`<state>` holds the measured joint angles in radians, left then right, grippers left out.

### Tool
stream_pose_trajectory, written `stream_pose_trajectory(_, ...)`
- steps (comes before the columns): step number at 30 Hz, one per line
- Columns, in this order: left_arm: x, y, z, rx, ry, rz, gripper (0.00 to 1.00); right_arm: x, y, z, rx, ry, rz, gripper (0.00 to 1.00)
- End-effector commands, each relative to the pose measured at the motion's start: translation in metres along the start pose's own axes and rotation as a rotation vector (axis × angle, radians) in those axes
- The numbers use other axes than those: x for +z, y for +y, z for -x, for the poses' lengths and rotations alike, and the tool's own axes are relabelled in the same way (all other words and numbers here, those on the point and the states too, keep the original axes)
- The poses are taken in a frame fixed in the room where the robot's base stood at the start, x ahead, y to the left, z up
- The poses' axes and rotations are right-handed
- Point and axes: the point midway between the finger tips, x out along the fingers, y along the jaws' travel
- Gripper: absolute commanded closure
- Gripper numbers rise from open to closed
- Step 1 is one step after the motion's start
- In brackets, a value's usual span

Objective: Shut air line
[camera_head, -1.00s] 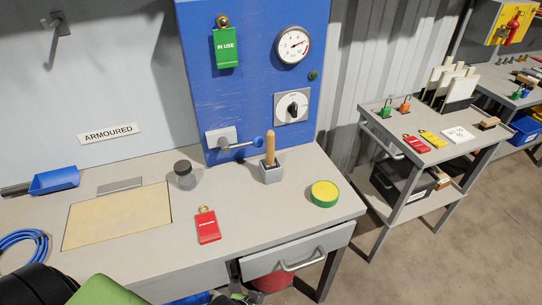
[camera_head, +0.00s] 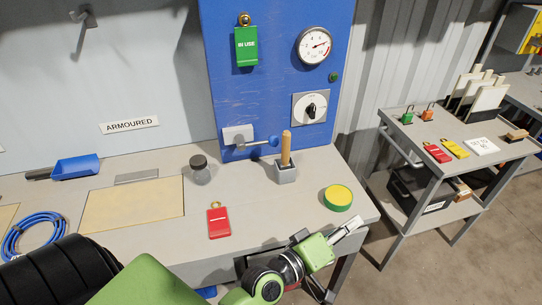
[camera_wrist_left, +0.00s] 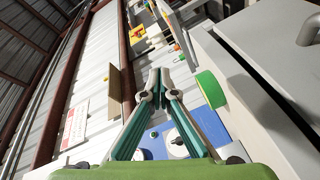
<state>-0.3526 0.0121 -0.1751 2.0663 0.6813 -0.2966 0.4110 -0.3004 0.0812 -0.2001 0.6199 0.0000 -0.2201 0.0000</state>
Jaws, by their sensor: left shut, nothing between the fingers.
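The blue panel (camera_head: 235,105) stands at the back of the bench. Low on it is a metal valve with a lever ending in a blue knob (camera_head: 273,141); the lever points sideways to the right. A round pressure gauge (camera_head: 314,46) and a rotary switch (camera_head: 311,107) are on the same panel, with a green IN USE tag (camera_head: 246,48) hanging at upper left. My left gripper (camera_head: 354,224) is shut and empty near the bench's front right edge, apart from the valve. Its closed fingers show in the left wrist view (camera_wrist_left: 160,76). My right gripper is not in view.
A yellow-green roll (camera_head: 338,198) lies close to my left gripper. A red tag (camera_head: 219,222), a wooden-handled tool in a grey block (camera_head: 286,172) and a dark-lidded jar (camera_head: 200,172) stand on the bench. A grey cart (camera_head: 395,147) is at right.

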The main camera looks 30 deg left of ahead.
Motion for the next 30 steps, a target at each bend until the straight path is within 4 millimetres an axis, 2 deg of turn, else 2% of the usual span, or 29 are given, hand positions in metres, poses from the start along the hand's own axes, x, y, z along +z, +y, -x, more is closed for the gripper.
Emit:
stream_pose_trajectory(3,-0.038,0.019,-0.009,0.102,0.16,0.193,1.0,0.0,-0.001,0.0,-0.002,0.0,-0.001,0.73)
stream_pose_trajectory(8,-0.092,0.026,-0.008,0.221,0.38,0.455,1.0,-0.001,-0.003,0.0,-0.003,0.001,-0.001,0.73)
stream_pose_trajectory(11,-0.123,0.02,0.0,0.285,0.522,0.619,1.0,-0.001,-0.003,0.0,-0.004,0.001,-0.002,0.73)
stream_pose_trajectory(15,-0.16,-0.003,0.016,0.36,0.728,0.84,1.0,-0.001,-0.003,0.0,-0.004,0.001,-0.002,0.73)
stream_pose_trajectory(18,-0.177,-0.025,0.031,0.4,0.874,0.981,1.0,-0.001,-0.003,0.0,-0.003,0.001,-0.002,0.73)
stream_pose_trajectory(21,-0.186,-0.048,0.045,0.427,1.002,1.094,1.0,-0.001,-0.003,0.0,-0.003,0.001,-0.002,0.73)
stream_pose_trajectory(25,-0.19,-0.07,0.06,0.446,1.127,1.193,1.0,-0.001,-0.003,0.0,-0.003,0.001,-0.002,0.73)
stream_pose_trajectory(30,-0.19,-0.084,0.07,0.457,1.206,1.248,1.0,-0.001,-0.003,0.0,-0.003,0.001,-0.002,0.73)
